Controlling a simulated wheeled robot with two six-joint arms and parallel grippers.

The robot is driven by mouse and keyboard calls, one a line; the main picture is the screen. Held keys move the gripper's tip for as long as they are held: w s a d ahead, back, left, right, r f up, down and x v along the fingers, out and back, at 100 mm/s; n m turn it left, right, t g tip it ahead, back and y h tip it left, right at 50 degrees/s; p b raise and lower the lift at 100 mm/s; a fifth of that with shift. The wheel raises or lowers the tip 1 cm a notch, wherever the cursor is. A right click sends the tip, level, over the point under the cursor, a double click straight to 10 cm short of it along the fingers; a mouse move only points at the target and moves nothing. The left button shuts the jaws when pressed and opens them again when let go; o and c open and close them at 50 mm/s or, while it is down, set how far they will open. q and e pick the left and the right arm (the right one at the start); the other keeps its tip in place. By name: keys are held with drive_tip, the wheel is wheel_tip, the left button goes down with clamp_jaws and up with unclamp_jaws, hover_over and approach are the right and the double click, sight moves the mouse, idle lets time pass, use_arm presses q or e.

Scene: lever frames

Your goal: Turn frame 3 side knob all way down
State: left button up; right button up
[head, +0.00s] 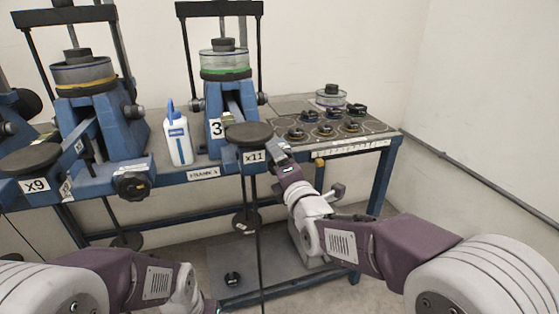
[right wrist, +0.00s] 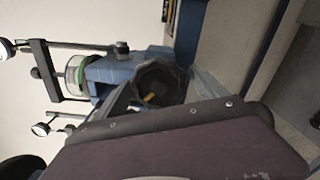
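Frame 3 (head: 222,128) is a blue lever frame with a number 3 label, a green-ringed cylinder (head: 225,72) and an x11 tag on its front arm. Its side knob is hidden behind my right gripper (head: 279,150) in the head view. In the right wrist view a black faceted knob (right wrist: 160,82) shows on the blue frame, just beyond the purple hand. My right gripper is at the right side of frame 3, close to the knob; its fingers are too hidden to judge grip or contact.
A white bottle (head: 178,139) stands left of frame 3. Another blue frame (head: 98,120) with a yellow ring and black knob (head: 133,184) is further left. A board with black knobbed weights (head: 325,130) lies right. Weights hang below the bench (head: 205,173).

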drive_tip(key=shift+d, duration=0.1)
drive_tip(key=v, duration=0.6)
drive_tip(key=shift+b, duration=0.35)
